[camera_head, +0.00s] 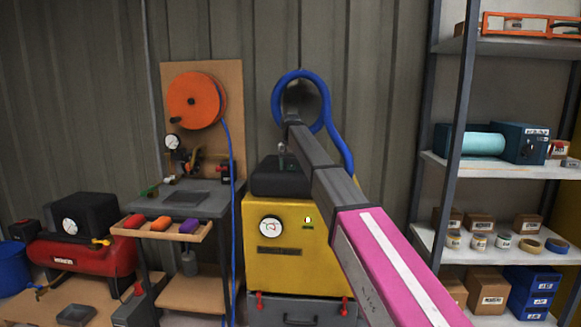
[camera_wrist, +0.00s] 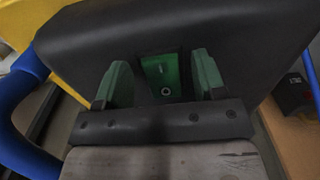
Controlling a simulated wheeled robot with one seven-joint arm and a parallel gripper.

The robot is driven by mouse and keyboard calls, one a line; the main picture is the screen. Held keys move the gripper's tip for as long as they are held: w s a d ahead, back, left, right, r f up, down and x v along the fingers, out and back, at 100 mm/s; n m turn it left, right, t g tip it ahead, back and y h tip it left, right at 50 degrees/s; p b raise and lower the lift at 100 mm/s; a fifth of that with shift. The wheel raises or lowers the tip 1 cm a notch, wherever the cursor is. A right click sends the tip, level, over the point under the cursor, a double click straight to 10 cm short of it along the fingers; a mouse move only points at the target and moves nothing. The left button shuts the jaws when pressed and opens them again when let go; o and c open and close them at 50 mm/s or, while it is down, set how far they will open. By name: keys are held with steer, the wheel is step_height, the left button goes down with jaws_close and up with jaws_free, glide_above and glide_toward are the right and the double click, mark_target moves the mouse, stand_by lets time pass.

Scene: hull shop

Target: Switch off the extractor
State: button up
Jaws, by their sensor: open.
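The extractor is a yellow cabinet (camera_head: 268,272) with a black housing (camera_head: 268,183) on top and a thick blue hose above. Its front has a round dial (camera_head: 270,229) and a small pale, lit-looking indicator (camera_head: 307,220). In the wrist view, a green switch-like piece (camera_wrist: 163,78) with a small round ring mark sits in the black housing (camera_wrist: 225,30). My gripper (camera_wrist: 161,82) is open, with one green finger on each side of that piece and nothing held. I cannot tell whether the fingers touch it. In the head view my arm largely hides the gripper.
The blue hose (camera_head: 341,152) loops close by my arm, and shows at left in the wrist view (camera_wrist: 22,145). A workbench (camera_head: 196,200) with an orange reel (camera_head: 195,99) and a red compressor (camera_head: 85,257) stand left. Loaded shelves (camera_head: 498,167) stand right.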

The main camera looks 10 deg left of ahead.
steer(key=c, duration=0.9)
steer(key=shift+w+r+g, duration=0.1)
steer(key=shift+w+g, duration=0.2)
steer(key=shift+g, duration=0.8)
steer(key=o, duration=0.9)
steer(key=shift+r, duration=0.1)
